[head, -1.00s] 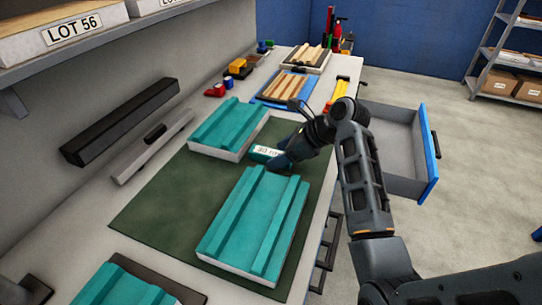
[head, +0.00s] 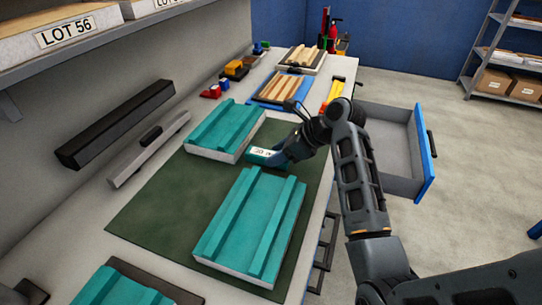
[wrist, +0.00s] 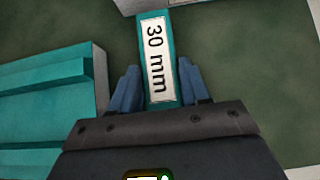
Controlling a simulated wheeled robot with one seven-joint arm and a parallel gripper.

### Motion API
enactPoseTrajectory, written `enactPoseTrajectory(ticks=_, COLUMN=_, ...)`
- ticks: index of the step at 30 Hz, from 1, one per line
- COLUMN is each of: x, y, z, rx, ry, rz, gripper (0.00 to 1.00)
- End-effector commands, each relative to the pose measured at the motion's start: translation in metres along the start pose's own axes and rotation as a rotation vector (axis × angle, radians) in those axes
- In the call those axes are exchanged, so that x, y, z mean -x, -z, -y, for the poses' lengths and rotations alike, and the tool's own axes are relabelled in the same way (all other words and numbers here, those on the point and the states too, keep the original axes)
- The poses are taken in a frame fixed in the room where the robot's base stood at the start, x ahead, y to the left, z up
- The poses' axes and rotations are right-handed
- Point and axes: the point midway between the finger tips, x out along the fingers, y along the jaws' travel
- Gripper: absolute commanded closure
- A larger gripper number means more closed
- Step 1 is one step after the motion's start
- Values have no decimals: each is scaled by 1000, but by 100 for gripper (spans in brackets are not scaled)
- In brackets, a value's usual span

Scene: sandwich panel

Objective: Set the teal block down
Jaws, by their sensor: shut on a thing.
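The teal block (head: 262,153) bears a white label, which reads "30 mm" in the wrist view (wrist: 157,55). My gripper (head: 280,158) is shut on it, with a blue finger on each side in the wrist view (wrist: 155,88). The block is over the dark green mat (head: 165,205), between the far teal-topped panel (head: 225,130) and the near teal-topped panel (head: 250,225). In the wrist view its far end is close to a pale panel edge. I cannot tell whether its underside touches the mat.
Another teal panel (head: 120,287) lies at the near edge of the bench. A blue tray with wooden strips (head: 282,90) and small coloured blocks (head: 225,83) are farther back. An open drawer (head: 395,150) juts out at right. The left part of the mat is bare.

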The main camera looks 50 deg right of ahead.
Motion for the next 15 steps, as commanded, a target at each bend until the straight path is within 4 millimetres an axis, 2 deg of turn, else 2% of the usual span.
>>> enactPoseTrajectory(ticks=8, x=9, y=-10, z=1, rx=1, ry=3, rz=3, gripper=94)
enactPoseTrajectory(ticks=13, x=30, y=-32, z=1, rx=4, ry=5, rz=4, gripper=94)
enactPoseTrajectory(ticks=15, x=39, y=-34, z=19, rx=-3, ry=6, rz=5, gripper=94)
